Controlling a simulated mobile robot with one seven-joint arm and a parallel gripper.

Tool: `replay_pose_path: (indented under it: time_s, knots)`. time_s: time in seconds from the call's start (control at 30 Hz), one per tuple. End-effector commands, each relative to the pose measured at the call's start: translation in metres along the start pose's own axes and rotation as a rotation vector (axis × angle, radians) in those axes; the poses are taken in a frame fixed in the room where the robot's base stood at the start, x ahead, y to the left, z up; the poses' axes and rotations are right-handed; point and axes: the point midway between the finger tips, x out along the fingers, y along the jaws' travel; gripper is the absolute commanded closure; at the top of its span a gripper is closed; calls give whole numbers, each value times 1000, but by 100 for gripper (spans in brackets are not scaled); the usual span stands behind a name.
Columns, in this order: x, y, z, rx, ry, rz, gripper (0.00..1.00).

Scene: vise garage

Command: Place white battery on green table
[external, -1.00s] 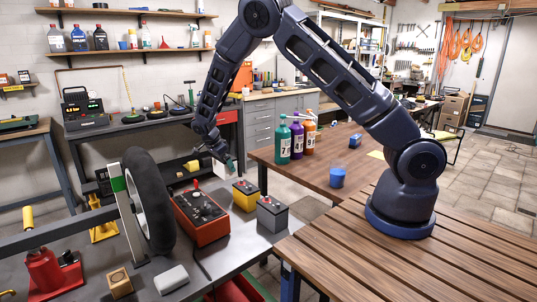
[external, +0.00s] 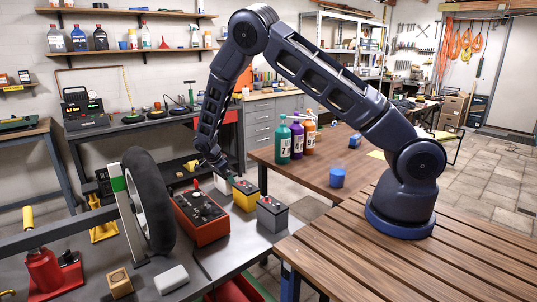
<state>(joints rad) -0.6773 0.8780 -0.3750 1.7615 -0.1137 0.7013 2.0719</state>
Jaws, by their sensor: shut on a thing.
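My gripper (external: 220,170) is at the far end of the grey workbench (external: 215,262), just behind and left of the yellow battery (external: 245,195). It is shut on a small pale thing (external: 222,184), which appears to be the white battery. The thing is low and partly hidden by the gripper and the yellow battery. I cannot tell whether it touches the bench top. No table with a clearly green top shows.
A dark grey battery (external: 272,213) stands right of the yellow one. A red box (external: 201,216) and an upright wheel (external: 151,202) stand to the left.

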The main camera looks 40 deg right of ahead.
Motion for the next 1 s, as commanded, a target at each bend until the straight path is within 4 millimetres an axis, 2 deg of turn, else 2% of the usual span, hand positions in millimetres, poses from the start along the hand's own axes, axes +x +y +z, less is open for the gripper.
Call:
replay_pose_path:
  time_s: [0.2, 0.23, 0.5, 0.63, 0.77, 1.0]
  knots:
    - [1, 0, 1, 0, 0, -1, 63]
    - [2, 0, 1, 0, 0, 0, 1]
    - [1, 0, 0, 0, 0, 0, 0]
    - [-8, 0, 0, 0, -1, -2, 0]
    - [-28, 0, 0, -1, -1, -3, 0]
    - [-75, 0, 1, -1, -1, -3, 0]
